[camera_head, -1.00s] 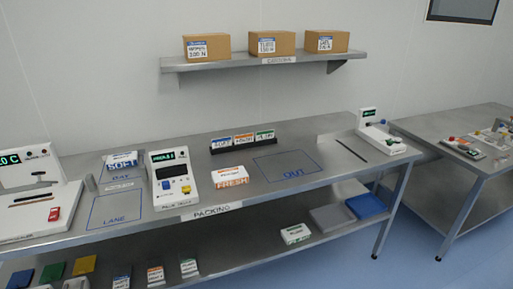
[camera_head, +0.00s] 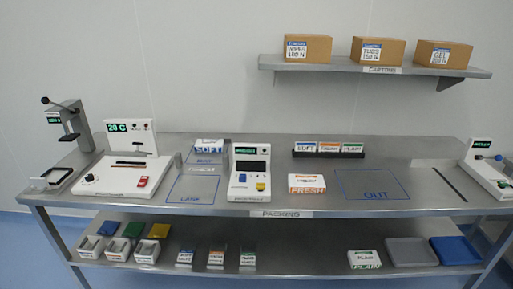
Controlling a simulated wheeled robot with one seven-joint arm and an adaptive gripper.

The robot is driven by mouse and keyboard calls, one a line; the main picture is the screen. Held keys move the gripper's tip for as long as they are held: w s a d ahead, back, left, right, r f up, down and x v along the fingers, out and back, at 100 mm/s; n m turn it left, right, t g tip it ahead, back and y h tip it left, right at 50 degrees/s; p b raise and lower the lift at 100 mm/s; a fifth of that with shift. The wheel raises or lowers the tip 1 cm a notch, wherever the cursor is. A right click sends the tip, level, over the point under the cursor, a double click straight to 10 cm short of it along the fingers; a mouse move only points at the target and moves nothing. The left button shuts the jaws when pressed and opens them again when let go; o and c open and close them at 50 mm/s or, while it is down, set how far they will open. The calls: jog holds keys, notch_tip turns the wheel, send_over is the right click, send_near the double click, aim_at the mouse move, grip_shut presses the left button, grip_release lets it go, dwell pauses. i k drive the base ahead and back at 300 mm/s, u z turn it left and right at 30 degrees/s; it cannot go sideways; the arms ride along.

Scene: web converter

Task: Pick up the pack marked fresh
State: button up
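The pack marked FRESH (camera_head: 307,183) is white with orange lettering. It lies flat on the steel packing table (camera_head: 330,205), right of a white machine with a green display (camera_head: 249,173) and left of the blue OUT outline (camera_head: 371,184). A small gap separates it from the machine. My gripper does not show in this view.
A pack marked SOFT (camera_head: 209,146) lies behind the blue LANE outline (camera_head: 194,188). A dark card holder (camera_head: 328,154) stands behind the FRESH pack. A pack marked PLAIN (camera_head: 364,259) lies on the lower shelf. Cartons sit on the wall shelf (camera_head: 440,72). The OUT area is empty.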

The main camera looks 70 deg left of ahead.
aim_at(297, 184)
jog(key=u, duration=1.75)
